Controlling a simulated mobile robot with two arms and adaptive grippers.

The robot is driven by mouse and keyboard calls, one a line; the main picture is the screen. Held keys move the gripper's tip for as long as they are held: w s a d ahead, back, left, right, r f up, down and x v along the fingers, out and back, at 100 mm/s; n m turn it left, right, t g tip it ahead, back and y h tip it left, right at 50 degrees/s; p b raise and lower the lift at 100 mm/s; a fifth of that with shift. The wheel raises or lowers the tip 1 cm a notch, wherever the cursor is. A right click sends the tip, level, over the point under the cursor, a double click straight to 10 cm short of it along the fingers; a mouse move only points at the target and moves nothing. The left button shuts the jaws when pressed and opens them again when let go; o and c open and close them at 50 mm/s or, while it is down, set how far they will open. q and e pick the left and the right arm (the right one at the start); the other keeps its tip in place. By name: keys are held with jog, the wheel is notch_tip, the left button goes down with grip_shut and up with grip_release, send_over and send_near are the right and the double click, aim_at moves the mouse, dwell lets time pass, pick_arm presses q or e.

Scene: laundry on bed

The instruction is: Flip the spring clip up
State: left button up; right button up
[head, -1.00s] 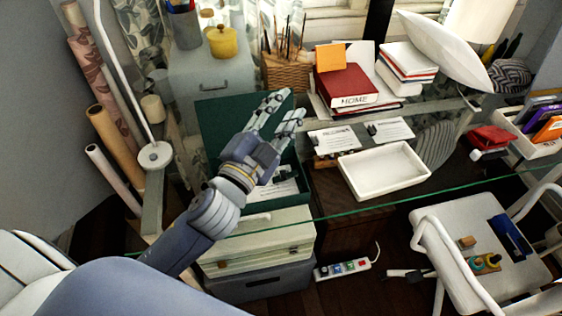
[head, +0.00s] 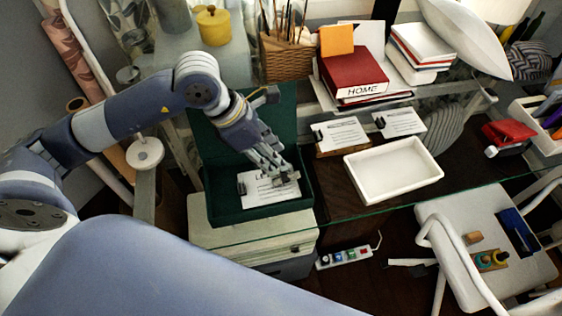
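A green open box (head: 225,206) stands under my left arm, with its lid raised behind. A white paper with printed text (head: 262,190) lies inside it. My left gripper (head: 287,176) points down to the right over the paper's upper right part, where its fingertips hide what lies beneath. Two other white cards (head: 340,134) with small dark clips lie on the glass table. My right gripper is not in view.
An empty white tray (head: 437,172) lies right of the box. A red book marked HOME (head: 352,72), a wicker basket (head: 285,57) and a yellow pot (head: 214,28) stand behind. A power strip (head: 345,257) lies on the floor near a white chair (head: 455,205).

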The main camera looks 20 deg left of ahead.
aim_at(284, 174)
pick_arm(q)
jog(key=shift+y, duration=0.5)
jog(key=x, duration=0.3)
jog(key=a+p+x, duration=0.1)
jog(key=x, duration=0.6)
jog(key=shift+w+a+f+p, duration=0.35)
jog(key=shift+f+p, duration=0.05)
jog(key=shift+f, duration=0.05)
grip_shut()
